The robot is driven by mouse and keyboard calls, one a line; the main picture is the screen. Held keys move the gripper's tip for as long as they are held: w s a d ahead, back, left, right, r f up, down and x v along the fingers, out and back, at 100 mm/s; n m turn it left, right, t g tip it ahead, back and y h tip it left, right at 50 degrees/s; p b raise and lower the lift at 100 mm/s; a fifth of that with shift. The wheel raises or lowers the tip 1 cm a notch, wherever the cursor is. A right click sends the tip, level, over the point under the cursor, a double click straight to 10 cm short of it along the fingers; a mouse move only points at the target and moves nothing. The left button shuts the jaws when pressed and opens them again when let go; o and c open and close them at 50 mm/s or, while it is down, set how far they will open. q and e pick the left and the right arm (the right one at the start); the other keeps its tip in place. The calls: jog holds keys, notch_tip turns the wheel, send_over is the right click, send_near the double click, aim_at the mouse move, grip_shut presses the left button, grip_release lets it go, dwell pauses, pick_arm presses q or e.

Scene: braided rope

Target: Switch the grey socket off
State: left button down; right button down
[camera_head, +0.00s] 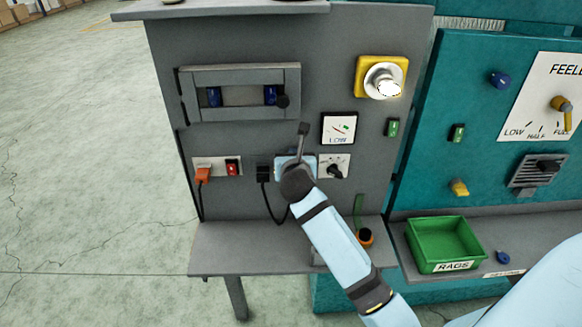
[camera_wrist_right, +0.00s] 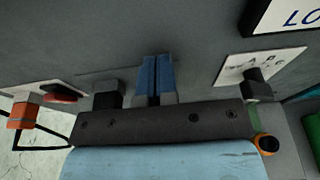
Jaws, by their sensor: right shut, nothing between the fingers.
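The grey socket (camera_wrist_right: 97,76) is a grey plate on the grey panel, with a black plug (camera_wrist_right: 108,93) in its left part. The black plug also shows in the head view (camera_head: 263,174). My right gripper (camera_wrist_right: 157,60) is shut and empty, with its blue fingertips at the right part of this socket, right of the plug. I cannot tell whether they touch it. The socket's switch is hidden behind the fingers. In the head view my right gripper (camera_head: 293,162) is in front of the panel and its wrist covers the spot. My left gripper is not in view.
Left of it is a white socket (camera_head: 212,162) with an orange plug (camera_head: 203,174) and red switch (camera_head: 232,168). A rotary knob (camera_head: 335,170) sits right, a gauge (camera_head: 339,128) above. Below is a shelf (camera_head: 235,245); a green bin (camera_head: 445,242) stands right.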

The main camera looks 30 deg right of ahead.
jog(key=shift+f, duration=0.2)
jog(key=s+a+p, duration=0.3)
jog(key=s+p, duration=0.1)
jog(key=s, duration=0.2)
jog(key=shift+a+p, duration=0.35)
jog(key=shift+p, duration=0.05)
dwell(0.4)
dwell(0.4)
jog(key=s+a+f+m+g+y, duration=0.1)
jog(key=s+a+f+m+y, duration=0.4)
jog(key=s+f+m, duration=0.6)
jog(key=s+a+f+m+g+y, duration=0.1)
jog(key=s+a+f+m+y, duration=0.4)
jog(key=s+a+f+m, duration=0.4)
jog(key=s+f+m, duration=0.1)
jog(key=s+m, duration=0.2)
jog(key=m, duration=0.4)
jog(key=shift+s+a+f+y, duration=0.2)
jog(key=shift+a+f+y, duration=0.1)
jog(key=shift+f+y, duration=0.1)
